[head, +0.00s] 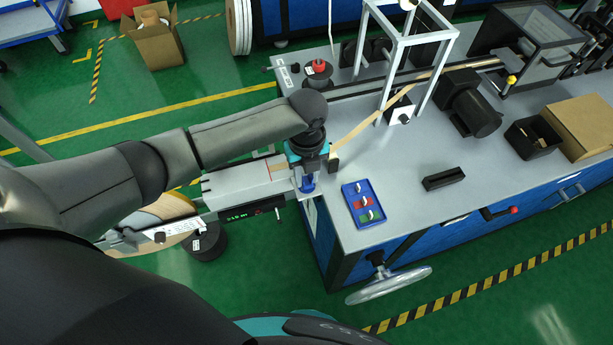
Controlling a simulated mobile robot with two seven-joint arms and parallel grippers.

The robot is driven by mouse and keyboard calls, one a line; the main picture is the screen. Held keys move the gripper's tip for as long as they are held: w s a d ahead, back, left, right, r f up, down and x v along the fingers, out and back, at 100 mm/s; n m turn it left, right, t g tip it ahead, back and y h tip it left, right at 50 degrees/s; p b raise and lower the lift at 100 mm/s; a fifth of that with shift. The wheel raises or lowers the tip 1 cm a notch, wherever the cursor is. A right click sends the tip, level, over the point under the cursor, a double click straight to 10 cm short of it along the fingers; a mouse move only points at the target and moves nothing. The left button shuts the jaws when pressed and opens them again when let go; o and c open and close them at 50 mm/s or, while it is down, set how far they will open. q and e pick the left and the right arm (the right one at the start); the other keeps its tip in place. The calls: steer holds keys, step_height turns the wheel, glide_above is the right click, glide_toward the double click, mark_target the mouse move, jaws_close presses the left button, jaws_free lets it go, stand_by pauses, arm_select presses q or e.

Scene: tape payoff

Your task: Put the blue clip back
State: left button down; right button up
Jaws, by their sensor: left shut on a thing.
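My left gripper (308,174) points down at the table's left edge, by the end of a white tape unit. It is shut on a small blue piece, the blue clip (308,184), which is partly hidden by the gripper. A blue tray (349,192) lies on the table to the right of the gripper, with red and green patches and small white parts in it. The tray's details are too small to tell apart. A tan tape strip (360,126) runs from near the gripper up to the machine. My right gripper is out of view.
A black block (443,178) lies right of the tray on the grey table (405,215). A white frame (428,75), a black motor (472,108) and a black bin (533,139) stand farther back. A handwheel (389,286) sticks out at the front. Table around the tray is clear.

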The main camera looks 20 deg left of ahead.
arm_select(q)
steer(key=shift+f, duration=0.4)
steer(key=c, duration=0.6)
jaws_free()
steer(key=shift+f, duration=0.15)
steer(key=shift+r, duration=0.3)
step_height(320, 180, up, 12)
steer(key=shift+f+p, duration=0.1)
steer(key=shift+p, duration=0.6)
